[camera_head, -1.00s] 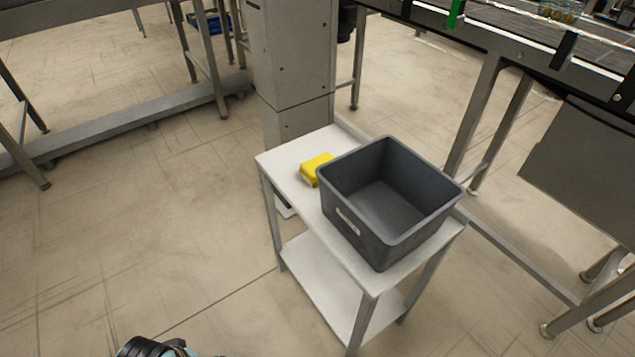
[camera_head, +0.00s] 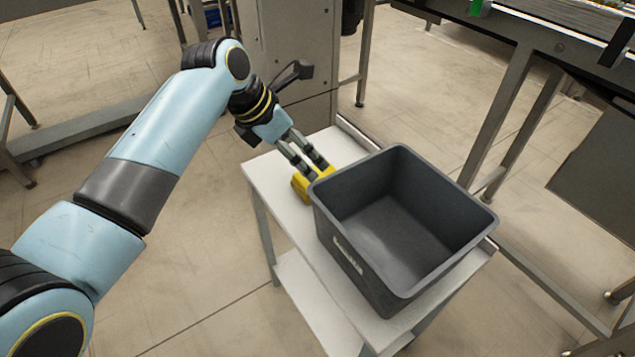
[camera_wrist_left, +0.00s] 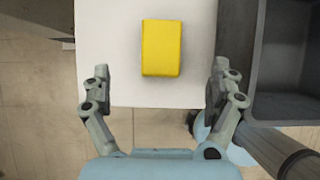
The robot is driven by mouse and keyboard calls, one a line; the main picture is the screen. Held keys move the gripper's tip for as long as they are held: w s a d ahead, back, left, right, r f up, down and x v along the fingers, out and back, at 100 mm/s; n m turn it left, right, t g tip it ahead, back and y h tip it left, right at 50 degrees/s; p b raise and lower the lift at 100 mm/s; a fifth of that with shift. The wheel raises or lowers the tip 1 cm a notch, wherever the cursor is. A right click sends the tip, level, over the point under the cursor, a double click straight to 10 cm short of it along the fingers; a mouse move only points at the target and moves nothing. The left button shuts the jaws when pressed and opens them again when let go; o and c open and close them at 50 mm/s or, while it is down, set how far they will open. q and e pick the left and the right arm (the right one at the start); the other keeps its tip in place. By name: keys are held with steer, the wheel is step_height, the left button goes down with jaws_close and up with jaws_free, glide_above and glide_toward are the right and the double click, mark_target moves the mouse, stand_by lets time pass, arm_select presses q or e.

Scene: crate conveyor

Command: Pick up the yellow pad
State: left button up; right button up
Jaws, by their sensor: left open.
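The yellow pad (camera_head: 301,187) lies on the white table top (camera_head: 262,166), to the left of the grey crate. My left gripper (camera_head: 307,166) is over the pad and hides part of it in the head view. In the left wrist view the whole pad (camera_wrist_left: 161,47) shows between and ahead of the fingers. The left gripper (camera_wrist_left: 160,78) is open there, with a gap on each side of the pad and nothing held. My right gripper is in neither view.
The empty grey crate (camera_head: 352,262) stands on the same table, close to the right of the pad. Its wall (camera_wrist_left: 262,60) is just right of my right-hand finger in the wrist view. A grey column (camera_head: 300,50) stands behind the table, and a conveyor frame runs at the right.

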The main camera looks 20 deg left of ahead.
mark_target(319, 173)
arm_select(q)
steer(key=b+x, duration=0.1)
steer(key=x, duration=0.3)
steer(key=shift+d+f, duration=0.1)
steer(key=shift+f, duration=0.3)
steer(key=b+x, duration=0.2)
steer(key=x, duration=0.1)
steer(key=b+x, duration=0.1)
steer(key=x, duration=0.1)
steer(key=shift+s+f, duration=0.2)
steer(key=shift+s, duration=0.05)
steer(key=shift+r, duration=0.1)
steer(key=c, duration=1.3)
step_height(319, 173, up, 10)
steer(key=p, duration=0.4)
steer(key=o, duration=0.6)
steer(key=c, duration=0.5)
steer(key=shift+o, duration=0.2)
steer(key=shift+a, duration=0.2)
